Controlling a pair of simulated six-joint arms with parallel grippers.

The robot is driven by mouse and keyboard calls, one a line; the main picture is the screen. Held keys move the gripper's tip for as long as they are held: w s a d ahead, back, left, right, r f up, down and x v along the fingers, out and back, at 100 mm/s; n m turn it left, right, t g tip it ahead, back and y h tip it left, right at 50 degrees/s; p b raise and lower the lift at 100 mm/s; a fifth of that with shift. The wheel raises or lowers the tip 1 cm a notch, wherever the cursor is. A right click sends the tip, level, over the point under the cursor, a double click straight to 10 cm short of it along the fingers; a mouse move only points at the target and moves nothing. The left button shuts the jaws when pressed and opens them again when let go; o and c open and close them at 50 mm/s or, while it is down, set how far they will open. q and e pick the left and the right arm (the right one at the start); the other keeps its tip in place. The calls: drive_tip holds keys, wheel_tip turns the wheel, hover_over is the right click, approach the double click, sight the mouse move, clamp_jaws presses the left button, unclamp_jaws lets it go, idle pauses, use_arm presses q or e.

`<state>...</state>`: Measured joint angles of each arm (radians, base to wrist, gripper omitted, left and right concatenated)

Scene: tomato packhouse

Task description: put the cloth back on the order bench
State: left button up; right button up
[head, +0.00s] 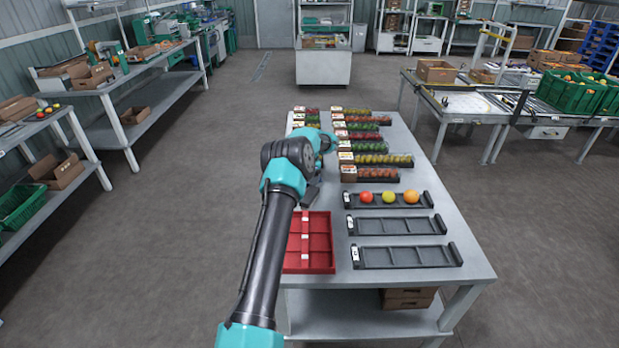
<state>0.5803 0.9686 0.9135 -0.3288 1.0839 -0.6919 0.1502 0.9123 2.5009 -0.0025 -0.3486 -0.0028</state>
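I cannot make out a cloth anywhere in the head view. A long grey bench (400,277) stands in the middle, probably the order bench; no label confirms it. My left arm reaches in from the bottom, over the bench's left side. My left gripper (314,190) is above the bench, near the far end of the red tray. The wrist and arm largely hide its fingers, so I cannot tell whether it is open or holds anything. My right gripper is not in view.
The bench carries a red divided tray (322,262), empty dark trays (408,257), a dark tray (378,203) with three tomatoes, and several filled trays behind. A side table (455,110) with green crates (563,92) stands right. Shelving (150,100) stands left. Open floor lies between.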

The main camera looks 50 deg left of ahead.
use_arm(q)
drive_tip(key=shift+f, duration=0.25)
drive_tip(key=o, duration=1)
drive_tip(key=shift+c, duration=0.5)
drive_tip(key=shift+c, duration=1.2)
drive_tip(key=shift+r, duration=3.5)
